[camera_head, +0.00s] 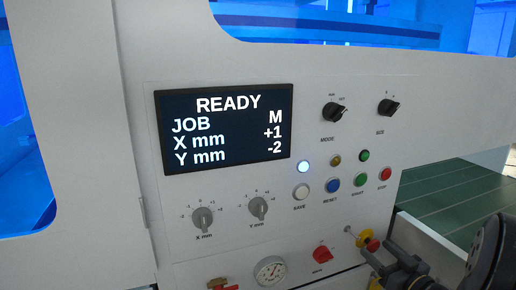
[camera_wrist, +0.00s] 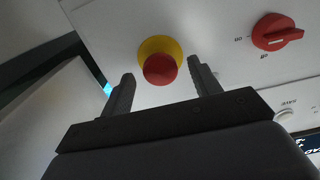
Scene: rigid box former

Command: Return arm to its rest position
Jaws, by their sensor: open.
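My gripper (camera_wrist: 161,72) is open and empty. In the wrist view its two dark fingers stand on either side of a red mushroom button with a yellow collar (camera_wrist: 159,66). Whether a finger touches the button I cannot tell. In the head view my gripper (camera_head: 383,257) is at the lower right, close to the same button (camera_head: 370,244) on the white machine front. The screen (camera_head: 225,128) reads READY, JOB M, X mm +1, Y mm -2.
A red rotary switch (camera_head: 321,254) and a pressure gauge (camera_head: 270,270) sit left of my gripper. Lit and coloured buttons (camera_head: 332,184) and two grey knobs (camera_head: 203,219) are above. A green conveyor (camera_head: 455,195) lies to the right.

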